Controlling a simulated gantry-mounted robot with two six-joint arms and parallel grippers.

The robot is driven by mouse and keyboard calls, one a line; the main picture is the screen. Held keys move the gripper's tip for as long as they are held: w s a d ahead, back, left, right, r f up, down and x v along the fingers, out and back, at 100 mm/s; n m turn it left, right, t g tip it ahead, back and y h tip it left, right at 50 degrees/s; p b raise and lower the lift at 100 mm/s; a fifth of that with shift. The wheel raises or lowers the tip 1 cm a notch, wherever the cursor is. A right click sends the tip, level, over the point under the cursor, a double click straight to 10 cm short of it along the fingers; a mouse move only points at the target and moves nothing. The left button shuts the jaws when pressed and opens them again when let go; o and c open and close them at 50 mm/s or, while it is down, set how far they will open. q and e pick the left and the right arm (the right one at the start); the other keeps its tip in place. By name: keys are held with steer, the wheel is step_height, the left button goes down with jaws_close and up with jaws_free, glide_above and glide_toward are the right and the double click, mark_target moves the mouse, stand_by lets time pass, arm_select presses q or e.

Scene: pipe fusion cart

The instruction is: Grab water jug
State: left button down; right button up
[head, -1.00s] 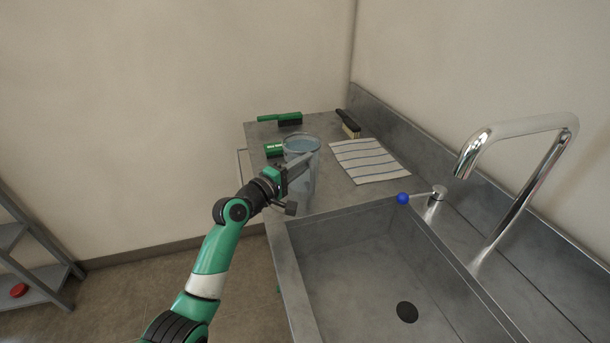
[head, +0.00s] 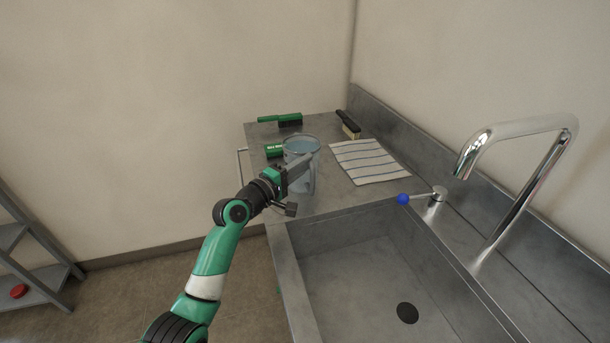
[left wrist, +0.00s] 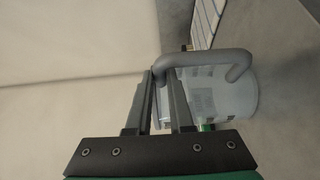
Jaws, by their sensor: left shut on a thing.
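The water jug (head: 302,150) is a translucent grey-blue vessel with an open round top. It stands upright at the counter's near left part, beside the sink. My left gripper (head: 303,176) is at its near side, shut on the jug's handle. In the left wrist view the grey handle of the jug (left wrist: 233,102) curves out from the body, and my left gripper's fingers (left wrist: 163,88) have one end of it between them. Part of the jug's lower body is hidden behind the gripper. My right gripper is not in view.
A green brush (head: 281,119), a green cylinder (head: 273,150) and a dark-handled brush (head: 348,124) lie around the jug. A striped cloth (head: 368,161) lies right of it. The sink (head: 370,270), blue-knobbed lever (head: 403,199) and tall faucet (head: 520,150) are at right.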

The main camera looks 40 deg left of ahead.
arm_select(q)
steer(key=shift+r, duration=0.3)
